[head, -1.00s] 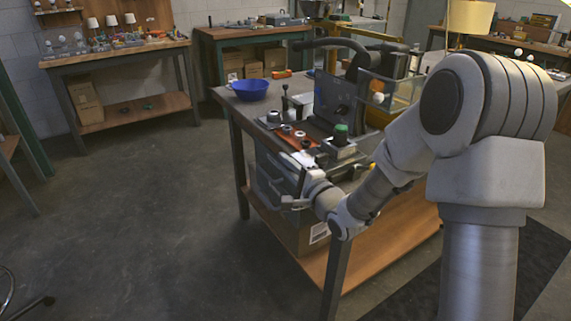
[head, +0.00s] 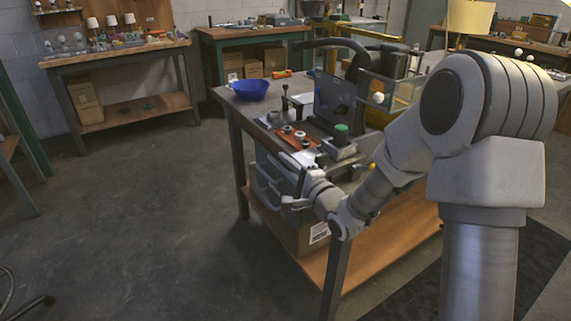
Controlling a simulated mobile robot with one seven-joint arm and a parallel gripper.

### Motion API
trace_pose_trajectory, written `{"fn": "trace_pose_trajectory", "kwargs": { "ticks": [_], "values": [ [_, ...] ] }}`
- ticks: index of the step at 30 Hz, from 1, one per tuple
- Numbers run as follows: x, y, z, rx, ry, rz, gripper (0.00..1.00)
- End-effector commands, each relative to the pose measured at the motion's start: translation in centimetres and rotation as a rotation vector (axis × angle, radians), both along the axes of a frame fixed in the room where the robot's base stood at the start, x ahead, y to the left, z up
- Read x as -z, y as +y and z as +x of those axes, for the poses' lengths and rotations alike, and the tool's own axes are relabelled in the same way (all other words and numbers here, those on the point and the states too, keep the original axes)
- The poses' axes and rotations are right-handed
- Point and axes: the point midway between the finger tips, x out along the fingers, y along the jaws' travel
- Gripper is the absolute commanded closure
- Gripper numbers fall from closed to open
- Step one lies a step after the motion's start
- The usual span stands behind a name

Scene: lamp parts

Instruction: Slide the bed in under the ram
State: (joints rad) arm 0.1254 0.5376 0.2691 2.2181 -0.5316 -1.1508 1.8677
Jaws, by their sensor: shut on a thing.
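The press stands on the workbench, with a dark upright panel (head: 334,97) and a black curved arm above it. The ram itself is hard to make out behind these parts. An orange-red plate (head: 288,139), which looks like part of the bed, lies low in front of the panel and carries several small round metal pieces. My gripper (head: 268,187) is at the bench's near edge, below and to the left of the plate. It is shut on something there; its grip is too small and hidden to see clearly.
A blue bowl (head: 251,90) stands at the bench's far left corner. A green-topped knob (head: 341,134) is right of the plate. A clear-walled bin (head: 388,92) stands further right. A carton is under the bench top.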

Motion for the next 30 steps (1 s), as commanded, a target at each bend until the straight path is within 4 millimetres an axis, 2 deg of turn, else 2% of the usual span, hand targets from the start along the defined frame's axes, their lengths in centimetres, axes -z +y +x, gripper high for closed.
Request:
{"fn": "trace_pose_trajectory", "kwargs": {
  "ticks": [9, 16, 19, 27, 28, 30],
  "values": [
    [-0.2, -0.2, 0.2, 0.002, -0.004, -0.001, 1.00],
    [-0.4, -2.8, 2.0, 0.005, -0.005, 0.001, 1.00],
    [-0.3, -3.4, 2.4, 0.002, -0.005, 0.001, 1.00],
    [-0.3, -3.4, 2.4, 0.000, -0.007, 0.001, 1.00],
    [-0.3, -3.4, 2.4, 0.000, -0.007, 0.001, 0.81],
    [-0.3, -3.4, 2.4, 0.000, -0.006, 0.000, 0.68]
  ]
}}
